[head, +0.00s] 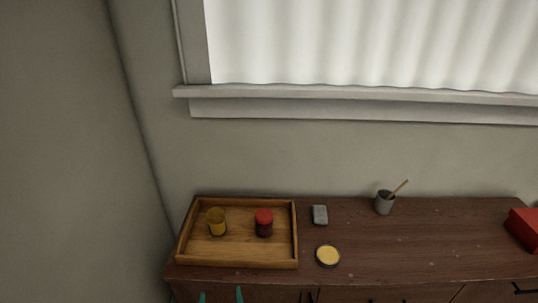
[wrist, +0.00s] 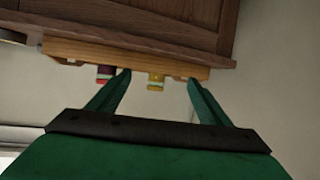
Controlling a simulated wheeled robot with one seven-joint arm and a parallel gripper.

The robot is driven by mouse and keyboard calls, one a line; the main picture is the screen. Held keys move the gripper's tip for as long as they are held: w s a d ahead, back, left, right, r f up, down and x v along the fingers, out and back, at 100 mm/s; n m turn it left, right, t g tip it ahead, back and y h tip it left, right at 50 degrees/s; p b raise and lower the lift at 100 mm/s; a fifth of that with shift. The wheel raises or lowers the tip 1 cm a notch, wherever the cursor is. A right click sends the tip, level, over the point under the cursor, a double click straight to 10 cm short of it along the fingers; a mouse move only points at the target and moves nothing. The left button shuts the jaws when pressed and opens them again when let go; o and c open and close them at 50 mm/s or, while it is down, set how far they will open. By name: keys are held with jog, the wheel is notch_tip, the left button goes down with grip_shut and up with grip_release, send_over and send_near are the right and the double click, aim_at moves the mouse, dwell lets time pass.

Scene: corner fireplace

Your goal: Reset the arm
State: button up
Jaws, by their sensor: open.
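My gripper (wrist: 158,82) is open in the wrist view, its two green fingers apart with nothing held between them. Only its two teal fingertips (head: 220,295) show at the bottom edge of the head view, in front of the cabinet's front edge and below the tray. The rest of my arm is out of the head view. The wrist view looks inverted, with the tray (wrist: 130,53) beyond the fingers.
A wooden tray (head: 240,264) on the dark cabinet top (head: 430,240) holds a yellow cup (head: 217,223) and a red-lidded jar (head: 264,225). Right of it are a grey block (head: 320,215), a round yellow-topped tin (head: 328,256), a grey cup (head: 384,204) and a red box (head: 524,228).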

jog(key=s+d+f, duration=0.1)
jog(key=s+d, duration=0.3)
jog(key=s, duration=0.3)
jog(key=s+d+f+m+t+h, duration=0.15)
jog(key=s+d, duration=0.25)
jog(key=s, duration=0.4)
jog(key=s+d+f, duration=0.2)
jog(key=s+d, duration=0.1)
jog(key=s, duration=0.4)
jog(key=s+d+r, duration=0.1)
jog(key=s+r, duration=0.1)
jog(key=s, duration=0.2)
jog(key=s+d+r+h, duration=0.1)
jog(key=s+r, duration=0.1)
jog(key=s, duration=0.3)
jog(key=shift+d+r+m, duration=0.3)
jog(key=shift+m, duration=0.15)
